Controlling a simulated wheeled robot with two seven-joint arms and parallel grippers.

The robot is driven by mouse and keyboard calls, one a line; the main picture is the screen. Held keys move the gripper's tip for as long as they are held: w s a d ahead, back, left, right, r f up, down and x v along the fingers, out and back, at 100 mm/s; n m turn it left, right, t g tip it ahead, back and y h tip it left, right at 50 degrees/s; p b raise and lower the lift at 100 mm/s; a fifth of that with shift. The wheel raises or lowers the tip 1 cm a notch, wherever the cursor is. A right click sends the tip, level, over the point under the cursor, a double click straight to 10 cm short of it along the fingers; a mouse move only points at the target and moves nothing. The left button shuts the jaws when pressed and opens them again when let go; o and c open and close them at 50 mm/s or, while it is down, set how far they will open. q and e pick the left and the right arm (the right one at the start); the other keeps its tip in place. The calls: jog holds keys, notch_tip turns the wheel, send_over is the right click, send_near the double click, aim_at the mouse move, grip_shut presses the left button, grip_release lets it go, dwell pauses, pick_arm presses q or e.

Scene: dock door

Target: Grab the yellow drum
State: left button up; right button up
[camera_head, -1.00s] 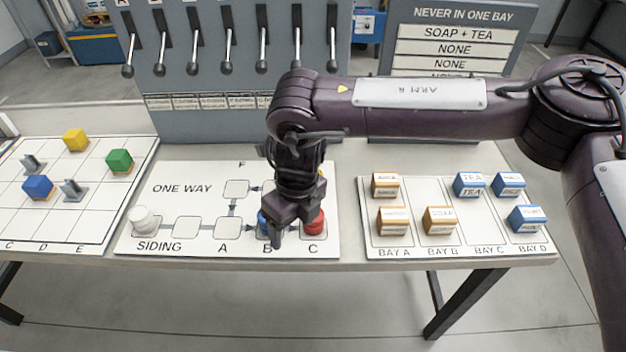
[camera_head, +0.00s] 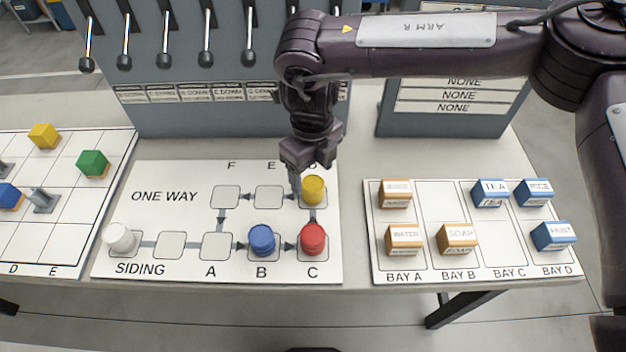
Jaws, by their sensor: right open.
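The yellow drum (camera_head: 313,190) stands upright on square D, at the top right of the ONE WAY board (camera_head: 165,195). My right gripper (camera_head: 303,185) points down at the drum's upper left edge, close to it in the picture; whether it touches cannot be told. Its jaws are open with nothing seen between them, and the far finger is mostly hidden. My left gripper is not in view.
A red drum (camera_head: 313,239) stands on square C just in front, a blue drum (camera_head: 262,239) on B, a white drum (camera_head: 121,238) on the siding. The bay board (camera_head: 437,272) with small crates lies right. A lever panel (camera_head: 165,60) rises behind.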

aim_at(313, 183)
jog(key=shift+s+f+p, duration=0.2)
jog(key=shift+f+p, duration=0.15)
jog(key=shift+f, duration=0.55)
jog(key=f, duration=0.3)
jog(key=shift+w+d+f+p, duration=0.1)
jog(key=shift+w+f+p, duration=0.2)
jog(key=shift+f+p, duration=0.05)
jog(key=shift+f, duration=0.15)
jog(key=c, duration=0.9)
jog(key=shift+c, duration=0.9)
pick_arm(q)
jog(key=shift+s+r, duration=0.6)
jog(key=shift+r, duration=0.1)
